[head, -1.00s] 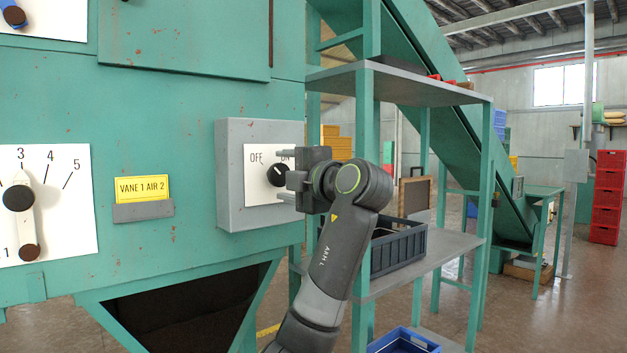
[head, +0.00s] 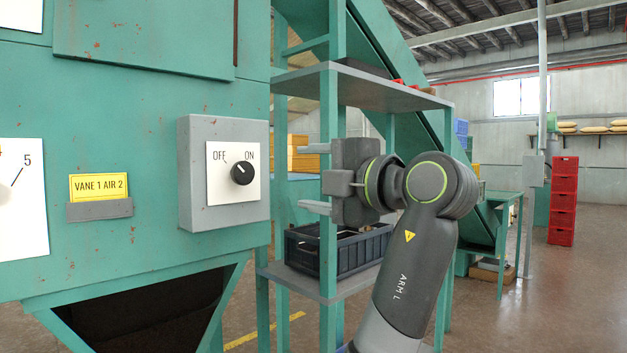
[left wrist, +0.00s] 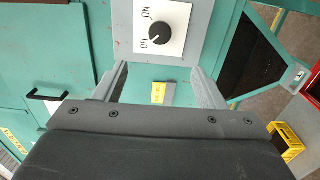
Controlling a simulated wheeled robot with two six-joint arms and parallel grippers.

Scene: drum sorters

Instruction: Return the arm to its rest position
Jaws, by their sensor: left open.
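My left gripper (head: 315,178) is in front of the shelf rack, right of the grey switch box (head: 186,175). Its two fingers are spread apart with nothing between them. It is clear of the black rotary knob (head: 241,174) on the white OFF/ON plate (head: 219,190). The left wrist view also shows the open left gripper (left wrist: 160,68), with the knob (left wrist: 157,32) beyond its fingertips. The exact setting of the knob is hard to read. My right gripper is not in view.
The green machine (head: 130,140) with a yellow VANE 1 AIR 2 label (head: 98,186) fills the left. Behind my left arm stands a green rack with a grey shelf (head: 370,90) and a dark crate (head: 355,256). Red crates (head: 563,205) stand far right. Open floor lies at right.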

